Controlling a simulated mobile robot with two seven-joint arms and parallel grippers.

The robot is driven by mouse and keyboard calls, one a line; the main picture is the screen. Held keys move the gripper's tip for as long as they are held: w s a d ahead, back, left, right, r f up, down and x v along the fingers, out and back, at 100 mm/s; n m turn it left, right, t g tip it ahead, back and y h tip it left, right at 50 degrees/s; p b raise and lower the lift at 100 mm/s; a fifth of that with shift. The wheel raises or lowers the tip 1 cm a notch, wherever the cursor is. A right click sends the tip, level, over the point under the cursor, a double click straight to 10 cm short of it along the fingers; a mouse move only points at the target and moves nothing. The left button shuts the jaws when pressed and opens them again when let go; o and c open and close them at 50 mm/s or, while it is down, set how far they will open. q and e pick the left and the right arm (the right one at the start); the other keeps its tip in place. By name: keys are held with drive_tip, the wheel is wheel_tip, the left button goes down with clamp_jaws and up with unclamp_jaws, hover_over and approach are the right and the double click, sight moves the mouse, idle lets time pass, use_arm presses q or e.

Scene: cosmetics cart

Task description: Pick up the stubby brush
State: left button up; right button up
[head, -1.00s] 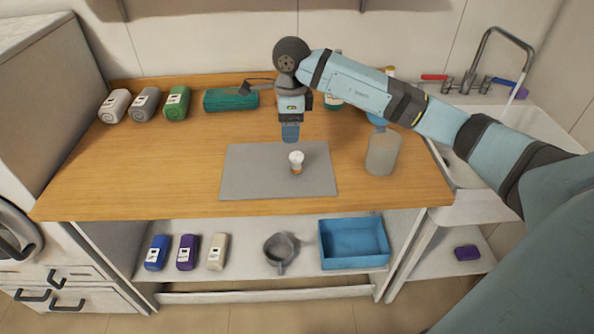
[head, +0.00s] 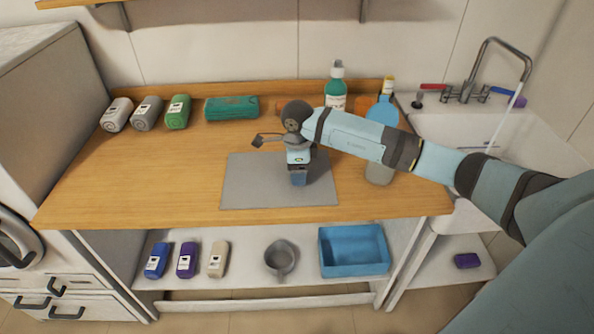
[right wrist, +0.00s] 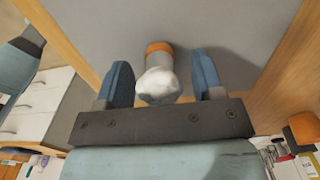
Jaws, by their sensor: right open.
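The stubby brush (right wrist: 158,80) shows in the right wrist view, with a white rounded top and an orange band, standing over the grey mat (right wrist: 170,20). My right gripper (right wrist: 160,85) is open, with one blue finger on each side of the brush and gaps on both sides. In the head view my right gripper (head: 298,180) is low over the grey mat (head: 245,185) and hides the brush. My left gripper is not in view.
A clear bottle (head: 380,172) stands right of the mat, partly behind my right arm. A sink (head: 530,145) is at right.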

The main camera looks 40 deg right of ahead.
drive_tip(key=shift+f, duration=0.75)
drive_tip(key=c, duration=1)
drive_tip(key=shift+r, duration=0.1)
